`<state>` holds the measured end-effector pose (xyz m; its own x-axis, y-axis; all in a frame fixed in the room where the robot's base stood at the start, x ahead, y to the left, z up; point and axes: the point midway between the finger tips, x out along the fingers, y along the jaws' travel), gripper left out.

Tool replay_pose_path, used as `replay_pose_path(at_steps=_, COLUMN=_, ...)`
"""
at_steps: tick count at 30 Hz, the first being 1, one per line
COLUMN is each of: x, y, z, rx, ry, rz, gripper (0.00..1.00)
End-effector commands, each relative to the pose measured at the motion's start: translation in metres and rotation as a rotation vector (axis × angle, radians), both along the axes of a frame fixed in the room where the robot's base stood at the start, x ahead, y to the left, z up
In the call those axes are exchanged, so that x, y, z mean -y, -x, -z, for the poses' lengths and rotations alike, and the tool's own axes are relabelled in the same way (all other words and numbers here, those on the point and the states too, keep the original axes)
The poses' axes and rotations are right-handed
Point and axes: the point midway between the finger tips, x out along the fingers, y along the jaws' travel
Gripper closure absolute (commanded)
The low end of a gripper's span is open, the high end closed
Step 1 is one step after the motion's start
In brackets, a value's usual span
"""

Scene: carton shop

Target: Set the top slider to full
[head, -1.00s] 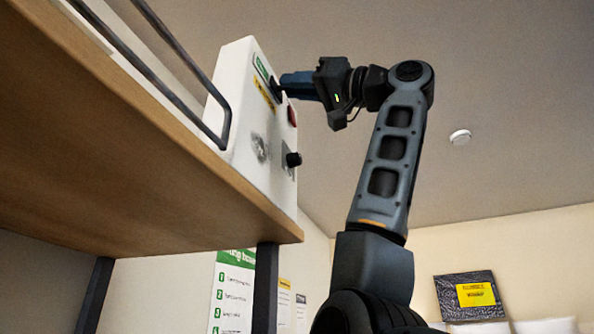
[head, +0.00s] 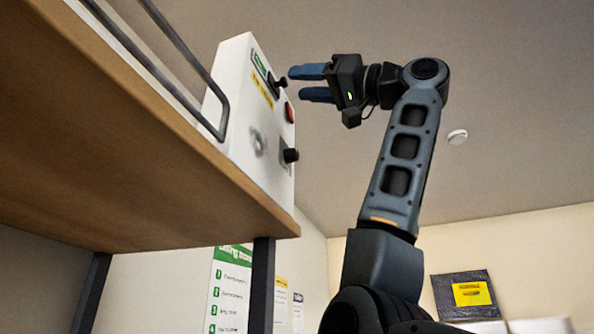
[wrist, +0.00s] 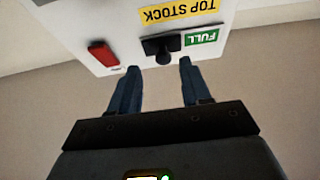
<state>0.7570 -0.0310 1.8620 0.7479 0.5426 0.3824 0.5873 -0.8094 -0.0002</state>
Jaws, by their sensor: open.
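A white control box (head: 238,110) sits at the shelf's right end. Its upper black slider knob (head: 278,84) stands out from the front face, and also shows in the wrist view (wrist: 163,46). A green FULL label (wrist: 202,37) lies just right of the slider in the wrist view, with a yellow TOP STOCK label (wrist: 180,11) above. My gripper (head: 296,84) is open and empty, its blue fingers pointing at the box, a short gap from the knob. In the wrist view the fingertips (wrist: 160,66) lie either side of the knob, below it. The knob's exact place along its track is unclear.
A red button (head: 289,112) sits below the slider, and a lower black knob (head: 290,155) stands out further down. The wooden shelf (head: 130,150) has a dark metal rail (head: 190,65) near the box. The space right of the box is free around my arm.

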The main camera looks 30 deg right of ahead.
Motion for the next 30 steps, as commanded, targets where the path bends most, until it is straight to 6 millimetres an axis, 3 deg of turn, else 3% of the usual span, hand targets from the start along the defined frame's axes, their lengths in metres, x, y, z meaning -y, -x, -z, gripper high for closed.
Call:
replay_pose_path(at_steps=10, x=0.026, y=0.034, z=0.019, rx=0.001, ry=-0.001, rz=0.001, gripper=0.52)
replay_pose_path(at_steps=30, x=0.028, y=0.037, z=0.02, rx=-0.001, ry=-0.001, rz=0.001, gripper=0.52)
